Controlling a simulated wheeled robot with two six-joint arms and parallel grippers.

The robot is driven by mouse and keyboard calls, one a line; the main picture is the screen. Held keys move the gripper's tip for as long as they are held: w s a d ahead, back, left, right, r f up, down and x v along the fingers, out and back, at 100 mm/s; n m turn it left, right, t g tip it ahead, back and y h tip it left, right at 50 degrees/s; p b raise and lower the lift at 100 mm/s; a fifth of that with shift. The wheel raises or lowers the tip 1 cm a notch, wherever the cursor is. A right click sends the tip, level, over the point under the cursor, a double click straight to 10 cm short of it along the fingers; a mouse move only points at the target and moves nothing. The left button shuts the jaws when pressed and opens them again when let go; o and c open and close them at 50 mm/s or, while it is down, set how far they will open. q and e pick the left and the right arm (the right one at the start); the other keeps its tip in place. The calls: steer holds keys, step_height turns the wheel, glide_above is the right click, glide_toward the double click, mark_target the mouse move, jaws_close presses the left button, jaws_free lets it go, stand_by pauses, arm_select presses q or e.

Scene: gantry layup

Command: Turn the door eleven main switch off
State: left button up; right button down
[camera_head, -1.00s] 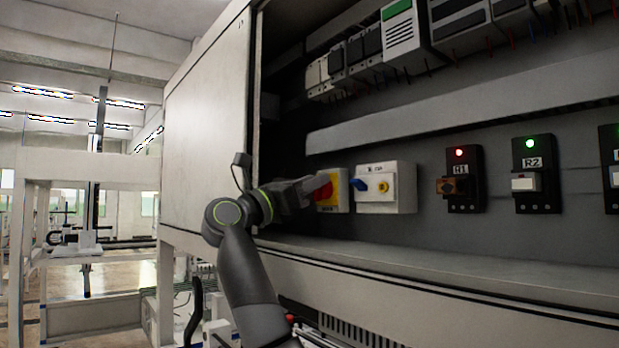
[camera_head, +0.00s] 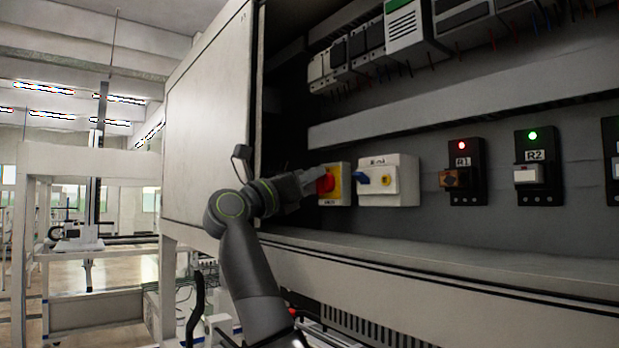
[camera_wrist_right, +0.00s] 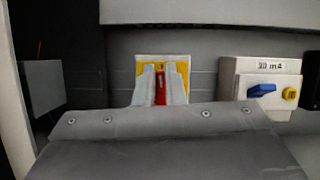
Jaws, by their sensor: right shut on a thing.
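The main switch (camera_head: 341,184) is a yellow plate with a red rotary handle on a white box, at the left end of the switch row inside the cabinet. My right gripper (camera_head: 318,182) is at its front and shut on the red handle. In the right wrist view, the yellow plate (camera_wrist_right: 183,64) shows behind the fingers, and the red handle (camera_wrist_right: 160,88) stands upright between the two pale fingers of the gripper (camera_wrist_right: 160,85). The fingers hide part of the plate and its markings. My left gripper is not in view.
A white box with a blue lever (camera_head: 388,181) and yellow button sits just right of the switch. Relays R1 (camera_head: 463,172) with a red light and R2 (camera_head: 537,168) with a green light are further right. The open cabinet door (camera_head: 208,125) stands left of my arm.

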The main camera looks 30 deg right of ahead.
steer(key=shift+w+f+n+t+y+b, duration=0.35)
steer(key=shift+n+t+y, duration=0.65)
steer(key=shift+n, duration=2.45)
steer(key=shift+w+f+n+t+y+b, duration=0.15)
steer(key=shift+n+t+y+b, duration=0.7)
steer(key=shift+n, duration=2.65)
steer(key=shift+w+f+n+t+y+b, duration=0.2)
steer(key=shift+n+t+y, duration=1)
steer(key=shift+n, duration=2.25)
steer(key=shift+s+f+g+y, duration=0.1)
steer(key=shift+g+y, duration=0.15)
steer(key=c, duration=1.5)
jaws_free()
steer(key=shift+d, duration=0.15)
steer(key=shift+s, duration=0.1)
